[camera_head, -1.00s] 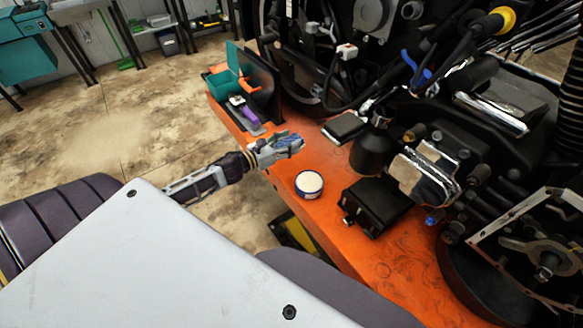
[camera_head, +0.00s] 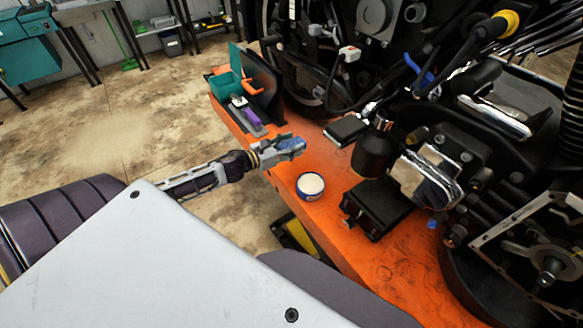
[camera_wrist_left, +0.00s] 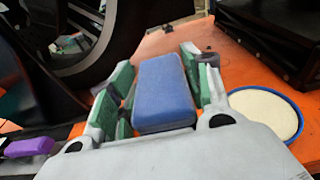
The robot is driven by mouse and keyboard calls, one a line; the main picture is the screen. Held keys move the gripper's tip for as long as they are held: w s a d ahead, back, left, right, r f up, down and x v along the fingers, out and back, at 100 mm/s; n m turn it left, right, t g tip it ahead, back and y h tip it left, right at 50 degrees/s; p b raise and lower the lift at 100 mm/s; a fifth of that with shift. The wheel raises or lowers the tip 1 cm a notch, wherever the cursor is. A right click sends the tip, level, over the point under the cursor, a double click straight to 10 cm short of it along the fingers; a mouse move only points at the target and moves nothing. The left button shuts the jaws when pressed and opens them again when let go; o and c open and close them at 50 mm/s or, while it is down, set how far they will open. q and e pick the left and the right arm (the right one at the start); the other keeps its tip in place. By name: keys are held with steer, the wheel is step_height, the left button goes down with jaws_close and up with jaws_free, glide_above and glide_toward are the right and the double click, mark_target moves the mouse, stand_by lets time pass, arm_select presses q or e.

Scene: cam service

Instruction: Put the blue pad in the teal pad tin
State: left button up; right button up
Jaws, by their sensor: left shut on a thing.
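My left gripper (camera_head: 294,145) is shut on the blue pad (camera_wrist_left: 163,92). In the left wrist view the pad lies between the two green-lined fingers, above the orange surface. In the head view only a bit of blue shows at the fingertips. The teal pad tin (camera_head: 226,82) stands at the far left end of the orange surface with its lid standing up. The held pad is nearer to me than the tin and to its right, apart from it. My right gripper is not in view.
A round blue tub with a cream filling (camera_head: 310,186) stands on the orange surface (camera_head: 340,240) close to the left gripper. A purple-handled tool (camera_head: 250,117) lies between gripper and tin. A black upright panel (camera_head: 264,82) stands beside the tin. Black machinery fills the right side.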

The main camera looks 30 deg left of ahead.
arm_select(q)
glide_above(289, 171)
steer(key=shift+w+d+f, duration=0.1)
steer(key=shift+w+f, duration=0.15)
steer(key=shift+f, duration=1.25)
steer(key=shift+w+d+f, duration=0.1)
steer(key=shift+w+f, duration=0.1)
steer(key=shift+f, duration=1.3)
steer(key=shift+f, duration=0.1)
steer(key=shift+f, duration=1.8)
steer(key=shift+f, duration=0.15)
steer(key=o, duration=1.1)
steer(key=shift+r, duration=0.2)
steer(key=shift+s+a, duration=0.2)
steer(key=shift+s, duration=0.25)
steer(key=shift+b+v, duration=0.6)
steer(key=shift+v, duration=4.9)
